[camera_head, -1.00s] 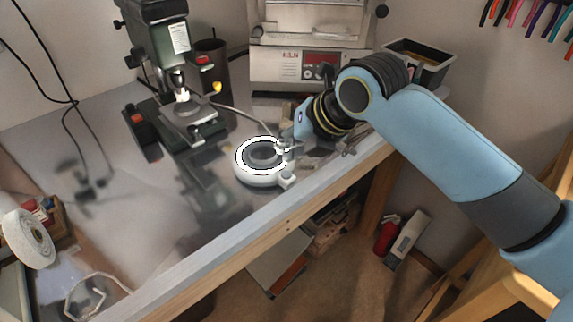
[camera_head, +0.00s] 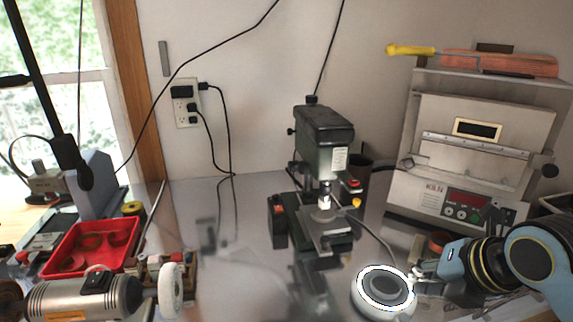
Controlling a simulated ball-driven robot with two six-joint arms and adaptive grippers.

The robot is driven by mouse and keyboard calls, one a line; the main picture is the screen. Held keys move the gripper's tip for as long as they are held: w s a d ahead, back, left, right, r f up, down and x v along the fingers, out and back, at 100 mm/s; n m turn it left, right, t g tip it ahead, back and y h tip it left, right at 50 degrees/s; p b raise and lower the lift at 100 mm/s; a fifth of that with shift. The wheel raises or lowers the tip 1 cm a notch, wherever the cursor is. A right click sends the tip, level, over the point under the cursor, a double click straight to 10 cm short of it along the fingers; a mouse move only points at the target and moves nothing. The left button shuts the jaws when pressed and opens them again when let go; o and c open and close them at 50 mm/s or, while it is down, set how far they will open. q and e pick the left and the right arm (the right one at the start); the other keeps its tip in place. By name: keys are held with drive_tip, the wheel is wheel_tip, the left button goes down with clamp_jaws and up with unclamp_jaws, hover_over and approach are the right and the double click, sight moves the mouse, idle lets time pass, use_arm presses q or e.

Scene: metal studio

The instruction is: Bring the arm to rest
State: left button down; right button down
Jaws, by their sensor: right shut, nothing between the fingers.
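My right arm comes in from the lower right, blue with dark joints. My right gripper (camera_head: 426,272) is shut and empty, just right of a round white ring-shaped device (camera_head: 364,298) with a dark centre on the metal bench. I cannot tell whether the fingertips touch the device. My left arm and gripper are not in view.
A green drill press (camera_head: 324,145) stands mid-bench. A kiln (camera_head: 470,150) stands behind my right arm. A red tray (camera_head: 62,277) and a bench grinder (camera_head: 85,298) are at the left. The reflective bench top (camera_head: 240,270) is clear between grinder and press.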

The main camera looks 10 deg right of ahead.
drive_tip(key=s+r+m+g+h, duration=0.1)
drive_tip(key=s+m+g+h, duration=0.15)
drive_tip(key=s+m, duration=2.05)
wheel_tip(320, 180, down, 39)
drive_tip(key=w+d+m+g+b, duration=0.1)
drive_tip(key=d+m+g+b, duration=0.3)
drive_tip(key=b, duration=0.7)
drive_tip(key=s+f+m+b, duration=0.1)
drive_tip(key=s+f+b, duration=0.6)
drive_tip(key=s+f, duration=1)
wheel_tip(320, 180, down, 5)
drive_tip(key=shift+s+a+r, duration=0.1)
drive_tip(key=shift+s+a, duration=0.05)
drive_tip(key=shift+s, duration=0.2)
